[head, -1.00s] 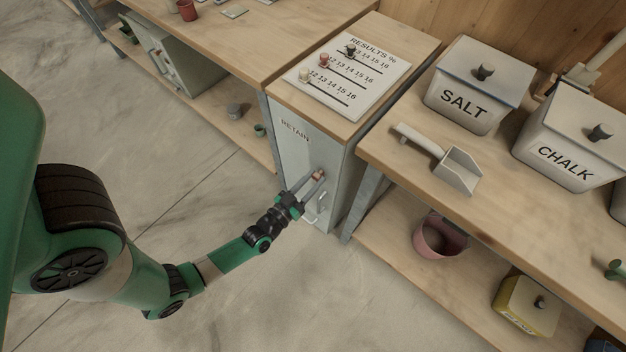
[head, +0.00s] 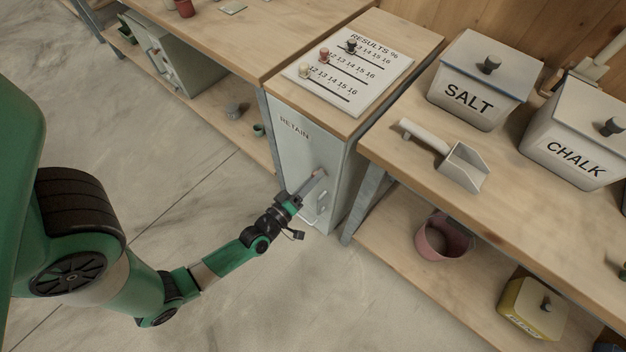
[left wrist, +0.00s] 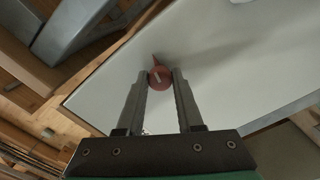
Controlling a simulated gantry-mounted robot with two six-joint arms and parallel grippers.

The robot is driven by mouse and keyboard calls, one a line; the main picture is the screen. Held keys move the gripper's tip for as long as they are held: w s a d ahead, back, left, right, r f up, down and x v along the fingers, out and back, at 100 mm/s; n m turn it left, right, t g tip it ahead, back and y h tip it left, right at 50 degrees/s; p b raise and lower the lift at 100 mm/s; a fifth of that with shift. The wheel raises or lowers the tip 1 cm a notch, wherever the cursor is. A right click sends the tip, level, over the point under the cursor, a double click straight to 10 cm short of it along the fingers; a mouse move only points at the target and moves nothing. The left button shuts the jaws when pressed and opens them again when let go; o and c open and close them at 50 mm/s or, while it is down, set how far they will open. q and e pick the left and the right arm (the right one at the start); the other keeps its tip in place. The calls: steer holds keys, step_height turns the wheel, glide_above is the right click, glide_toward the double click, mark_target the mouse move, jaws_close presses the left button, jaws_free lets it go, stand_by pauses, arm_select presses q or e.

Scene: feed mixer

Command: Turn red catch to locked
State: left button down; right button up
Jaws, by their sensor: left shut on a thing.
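The red catch (left wrist: 159,78) is a small round knob with a pale line and a pointed tip, on the pale front of the RETAIN cabinet (head: 296,150). In the left wrist view it sits between the fingertips of my left gripper (left wrist: 160,82), which is shut on it. In the head view the left gripper (head: 314,180) reaches the cabinet door, and the fingers mostly hide the catch. The catch's locked and unlocked marks cannot be read. A handle (head: 322,203) shows on the door just below the gripper. My right gripper is not in view.
A results board (head: 347,75) lies on top of the cabinet. To the right, a bench holds a scoop (head: 445,158), a SALT bin (head: 480,85) and a CHALK bin (head: 572,145). A pink bucket (head: 440,238) stands on the shelf below. The floor before the cabinet is clear.

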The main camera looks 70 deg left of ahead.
arm_select(q)
steer(key=shift+n+b, duration=0.35)
steer(key=shift+n, duration=1.05)
steer(key=c, duration=0.5)
jaws_free()
steer(key=shift+c, duration=0.2)
steer(key=shift+s, duration=0.1)
steer(key=p+v, duration=0.4)
steer(key=v, duration=0.7)
steer(key=shift+s+d+p, duration=0.2)
steer(key=shift+s+p, duration=0.05)
steer(key=shift+p, duration=0.15)
